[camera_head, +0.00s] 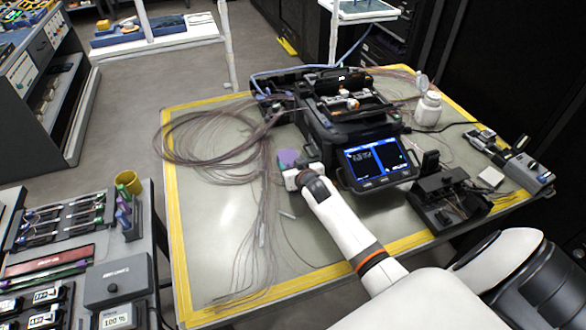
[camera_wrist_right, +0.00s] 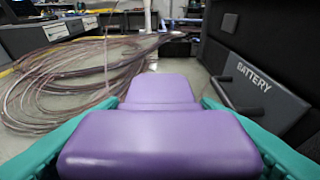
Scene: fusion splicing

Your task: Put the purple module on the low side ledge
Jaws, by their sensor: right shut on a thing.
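The purple module (camera_head: 287,157) is held in my right gripper (camera_head: 289,169), just left of the black splicer (camera_head: 348,112). In the right wrist view the purple module (camera_wrist_right: 158,143) fills the lower middle, between two teal fingers shut on its sides. It is off the table as far as I can see, though its underside is hidden. The splicer's dark side, with a panel marked BATTERY (camera_wrist_right: 262,84), stands right of the module. I cannot make out the low side ledge for certain. My left gripper is not in view.
Loops of thin fibre (camera_head: 205,140) lie on the table left of the module, with strands running toward the front. The splicer's lit screen (camera_head: 376,162) juts out to the right of my gripper. A white bottle (camera_head: 428,108) stands right of the splicer.

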